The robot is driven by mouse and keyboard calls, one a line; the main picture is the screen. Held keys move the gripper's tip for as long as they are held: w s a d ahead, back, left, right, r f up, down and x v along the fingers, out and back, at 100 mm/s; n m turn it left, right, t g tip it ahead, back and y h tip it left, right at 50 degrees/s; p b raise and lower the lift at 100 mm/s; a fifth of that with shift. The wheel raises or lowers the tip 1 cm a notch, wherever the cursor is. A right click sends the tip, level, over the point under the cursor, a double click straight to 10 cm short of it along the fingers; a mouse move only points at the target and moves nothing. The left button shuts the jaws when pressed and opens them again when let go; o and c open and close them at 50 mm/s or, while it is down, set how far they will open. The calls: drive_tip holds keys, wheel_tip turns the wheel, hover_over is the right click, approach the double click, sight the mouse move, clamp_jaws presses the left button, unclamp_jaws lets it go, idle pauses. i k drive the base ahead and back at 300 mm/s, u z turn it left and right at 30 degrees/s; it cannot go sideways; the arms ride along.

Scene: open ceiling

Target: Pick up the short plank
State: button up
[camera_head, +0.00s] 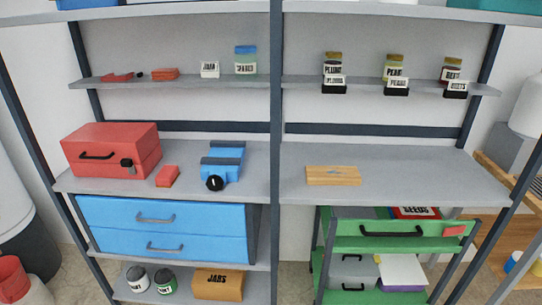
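A short light-brown wooden plank (333,176) lies flat on the right half of the grey middle shelf (400,180), near its front edge. A small greyish mark or item shows on its top; I cannot tell what it is. Nothing touches the plank from the sides. My gripper is not in the head view.
Left of the central post (276,150) stand a red toolbox (112,150), a small red block (167,176) and a blue vise (222,163). Jars stand on the upper shelf. A green drawer unit (400,235) sits below the plank. Shelf around the plank is clear.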

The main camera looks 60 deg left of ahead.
sight(316, 175)
drive_tip(key=u, duration=1.6)
